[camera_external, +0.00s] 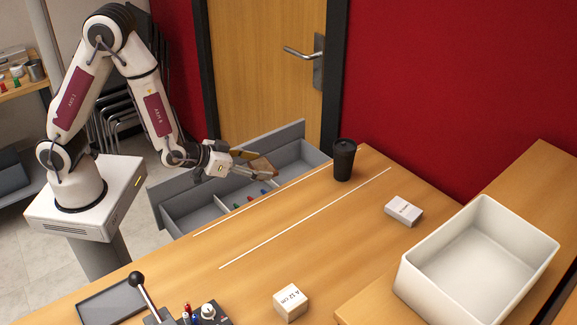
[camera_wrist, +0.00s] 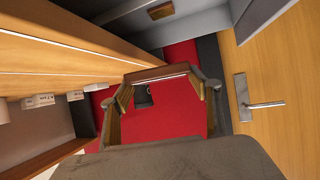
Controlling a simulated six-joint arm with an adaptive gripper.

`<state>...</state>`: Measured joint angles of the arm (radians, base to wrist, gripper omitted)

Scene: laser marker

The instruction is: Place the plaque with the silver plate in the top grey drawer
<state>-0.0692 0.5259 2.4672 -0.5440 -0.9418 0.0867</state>
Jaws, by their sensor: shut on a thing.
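My gripper (camera_external: 250,168) is shut on a wooden plaque (camera_external: 264,165) and holds it above the open grey drawer (camera_external: 188,213). In the wrist view the plaque (camera_wrist: 158,73) is seen nearly edge-on between the two fingertips, as a brown strip with a thin pale line along it. Its face is turned away, so I cannot tell the plate's colour. The drawer sticks out at the far side of the table and has several compartments. Small red, blue and green items lie in its middle part. The arm hides part of the drawer.
A black cup (camera_external: 343,160) stands on the table close to the drawer's right end. A small white box (camera_external: 403,211), a labelled block (camera_external: 291,302) and a large white bin (camera_external: 478,262) are further right and forward. A brown piece (camera_wrist: 161,11) shows at the wrist view's top.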

